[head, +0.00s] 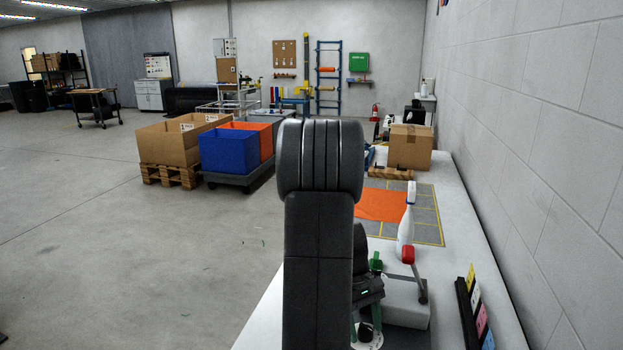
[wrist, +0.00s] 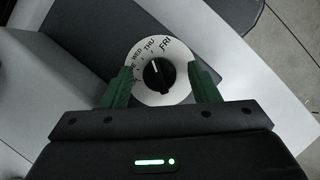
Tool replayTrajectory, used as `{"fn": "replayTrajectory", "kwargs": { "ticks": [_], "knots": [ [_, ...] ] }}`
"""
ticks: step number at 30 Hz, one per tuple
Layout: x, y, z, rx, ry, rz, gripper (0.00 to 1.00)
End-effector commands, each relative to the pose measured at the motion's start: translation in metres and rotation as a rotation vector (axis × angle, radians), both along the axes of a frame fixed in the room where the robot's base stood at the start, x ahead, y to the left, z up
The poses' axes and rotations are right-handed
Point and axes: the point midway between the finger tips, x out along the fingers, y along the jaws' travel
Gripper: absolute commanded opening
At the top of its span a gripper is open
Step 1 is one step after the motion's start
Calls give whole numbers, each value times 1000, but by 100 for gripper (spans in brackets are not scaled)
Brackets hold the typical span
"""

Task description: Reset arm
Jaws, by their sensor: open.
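My gripper (wrist: 160,88) points down in the wrist view, with its two green fingers apart. Between and just beyond the fingers is a white round dial (wrist: 178,92) with day names such as WED, THU and FRI and a black pointer knob (wrist: 157,73) at its centre. The fingers overlap the dial's edges in the picture; I cannot tell whether they touch it. In the head view my arm (head: 319,230) stands in front and hides much of the gripper, and part of the dial (head: 367,338) shows below it.
The white table (head: 480,250) runs along the wall. On it are a grey device with a red-tipped lever (head: 408,255), a white spray bottle (head: 406,228), an orange cloth (head: 382,205), a cardboard box (head: 410,147) and a black card rack (head: 468,310).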

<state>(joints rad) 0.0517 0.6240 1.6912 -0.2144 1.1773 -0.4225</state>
Motion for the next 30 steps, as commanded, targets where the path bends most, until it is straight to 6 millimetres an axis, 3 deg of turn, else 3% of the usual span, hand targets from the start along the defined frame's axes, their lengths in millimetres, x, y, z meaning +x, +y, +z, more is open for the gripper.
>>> {"fn": "replayTrajectory", "kwargs": {
  "ticks": [18, 30],
  "knots": [
    [-3, 3, -2, 0, -2, 694, 55],
    [-3, 3, 0, 0, -2, 802, 55]
  ]
}}
